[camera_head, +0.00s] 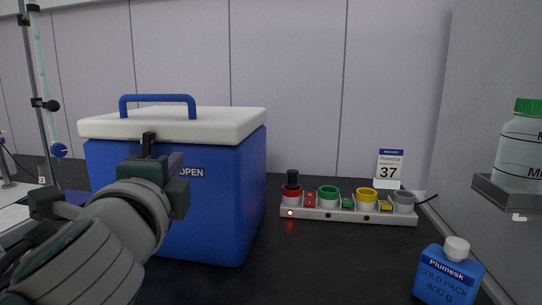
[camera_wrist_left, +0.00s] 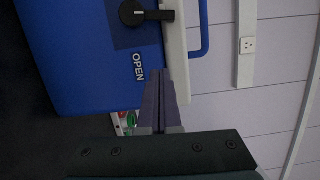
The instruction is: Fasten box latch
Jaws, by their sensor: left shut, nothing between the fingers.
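The blue box (camera_head: 225,215) stands on the dark counter with its white lid (camera_head: 235,122) down on it. The box latch (camera_wrist_left: 146,14) is a black round knob with a short handle on a dark blue plate. Its handle points up and overlaps the lid's edge; in the head view only its top (camera_head: 148,138) shows above my gripper. The word OPEN is printed to the right of the plate. My left gripper (camera_head: 174,160) is in front of the box, shut and empty. In the left wrist view its fingertips (camera_wrist_left: 159,72) are beside OPEN, apart from the latch.
A white strip of coloured holders (camera_head: 350,212) lies right of the box, with a date card (camera_head: 389,168) behind it. A cold pack bottle (camera_head: 447,275) stands front right. A clear bottle (camera_head: 520,150) sits on a wall bracket. Dark counter is free between box and cold pack.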

